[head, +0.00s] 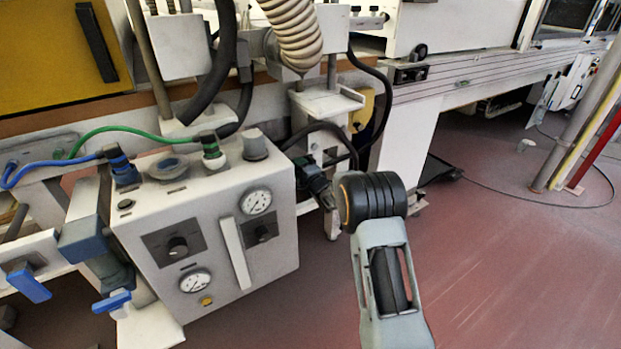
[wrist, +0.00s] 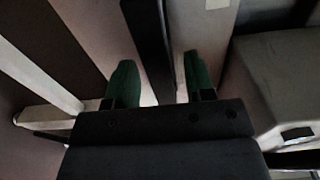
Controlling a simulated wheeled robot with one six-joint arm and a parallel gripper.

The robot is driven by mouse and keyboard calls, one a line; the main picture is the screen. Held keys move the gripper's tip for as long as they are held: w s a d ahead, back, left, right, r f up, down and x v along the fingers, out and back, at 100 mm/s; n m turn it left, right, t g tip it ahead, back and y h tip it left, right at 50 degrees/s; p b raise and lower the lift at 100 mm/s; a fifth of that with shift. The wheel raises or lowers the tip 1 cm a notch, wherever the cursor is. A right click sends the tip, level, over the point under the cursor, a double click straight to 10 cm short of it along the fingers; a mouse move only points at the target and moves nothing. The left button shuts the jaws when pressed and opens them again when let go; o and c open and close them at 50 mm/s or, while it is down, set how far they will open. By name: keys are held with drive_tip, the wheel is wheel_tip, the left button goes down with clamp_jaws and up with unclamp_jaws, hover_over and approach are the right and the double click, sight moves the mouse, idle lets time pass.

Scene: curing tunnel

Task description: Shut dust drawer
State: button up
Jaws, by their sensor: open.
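No drawer can be told for certain in either view. A pale control box (head: 205,235) with gauges, knobs and a white upright bar (head: 235,253) on its front stands at the left in the head view. In the wrist view my gripper (wrist: 158,62) is open, with its two green-tipped fingers apart. A long dark bar (wrist: 150,50) shows in the gap between the fingers; I cannot tell whether it touches them.
Green and blue hoses (head: 115,132) run to the top of the control box. A ribbed cream hose (head: 292,30) hangs above, beside black cables. A pale block (wrist: 285,80) stands close on the right in the wrist view. The reddish floor (head: 500,250) at right is mostly open.

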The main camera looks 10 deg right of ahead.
drive_tip(key=p+v, duration=0.3)
drive_tip(key=v, duration=0.9)
drive_tip(key=shift+s, duration=0.4)
drive_tip(key=shift+d, duration=0.2)
